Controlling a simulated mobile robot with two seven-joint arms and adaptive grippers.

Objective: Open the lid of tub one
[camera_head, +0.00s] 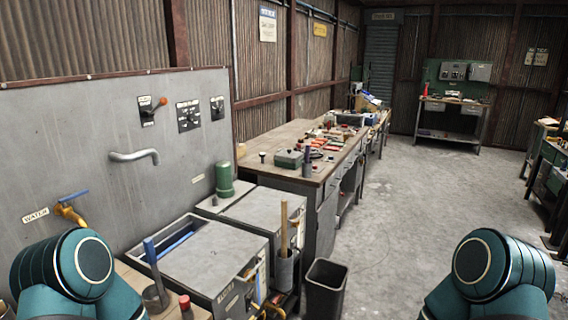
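Two grey metal tubs stand side by side along the left wall. The nearer tub (231,306) has a flat grey lid (205,268) on top and a label on its front that is too small to read surely. A narrow dark gap with a blue strip shows at the lid's back left. The farther tub (288,222) has a flat grey lid (258,207) that looks shut. I cannot tell which is tub one. Only rounded teal parts of my two arms show at the lower left and lower right corners; both grippers are out of view.
A blue-handled tool in a cup (154,297) stands at the nearer tub's left. A pot with a wooden handle (283,270) and a black bin (325,289) stand in front. A green canister (224,178) is behind. The floor (400,210) at right is clear.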

